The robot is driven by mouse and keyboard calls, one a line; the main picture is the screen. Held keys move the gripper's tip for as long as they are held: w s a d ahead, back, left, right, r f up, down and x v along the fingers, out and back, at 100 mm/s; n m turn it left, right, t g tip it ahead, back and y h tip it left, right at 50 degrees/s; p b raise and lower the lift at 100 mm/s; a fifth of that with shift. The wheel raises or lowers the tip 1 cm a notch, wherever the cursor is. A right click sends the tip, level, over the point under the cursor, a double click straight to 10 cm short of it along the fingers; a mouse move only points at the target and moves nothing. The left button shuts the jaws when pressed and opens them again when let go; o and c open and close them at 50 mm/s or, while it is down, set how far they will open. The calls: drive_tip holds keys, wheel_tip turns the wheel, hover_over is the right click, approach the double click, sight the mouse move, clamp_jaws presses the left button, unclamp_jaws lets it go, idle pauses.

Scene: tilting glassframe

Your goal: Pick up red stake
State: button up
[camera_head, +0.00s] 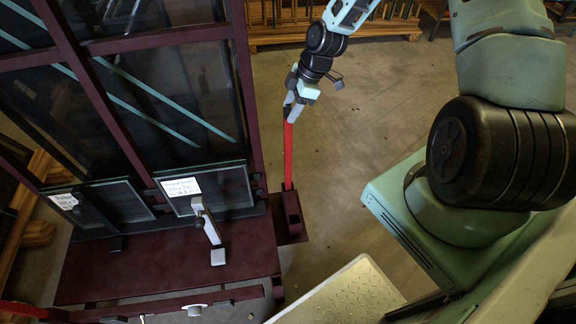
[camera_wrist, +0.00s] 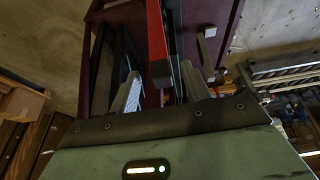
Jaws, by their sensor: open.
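The red stake (camera_head: 288,155) stands upright at the right side of the dark red frame, its lower end at a box-like holder (camera_head: 292,212). My gripper (camera_head: 291,110) is at the stake's upper end in the head view. In the wrist view, the red stake (camera_wrist: 155,28) runs down from the top edge, and its near end lies between the two pale fingers of my gripper (camera_wrist: 160,72). The fingers are apart. Whether either finger touches the stake cannot be told.
The dark red frame (camera_head: 165,278) holds tilted glass panes with white labels (camera_head: 181,187). A pale clamp (camera_head: 207,222) stands on its base. Another red piece (camera_head: 22,310) shows at the lower left. Wooden racks (camera_head: 275,36) stand behind. Bare floor (camera_head: 385,110) lies right of the stake.

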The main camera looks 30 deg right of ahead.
sight(285, 118)
drive_tip(key=x, duration=0.4)
drive_tip(key=shift+a+f, duration=0.15)
drive_tip(key=shift+f, duration=0.05)
clamp_jaws()
drive_tip(key=shift+r, duration=0.1)
wheel_tip(285, 118, up, 18)
drive_tip(key=p, duration=0.1)
idle(0.6)
drive_tip(key=shift+s, duration=0.1)
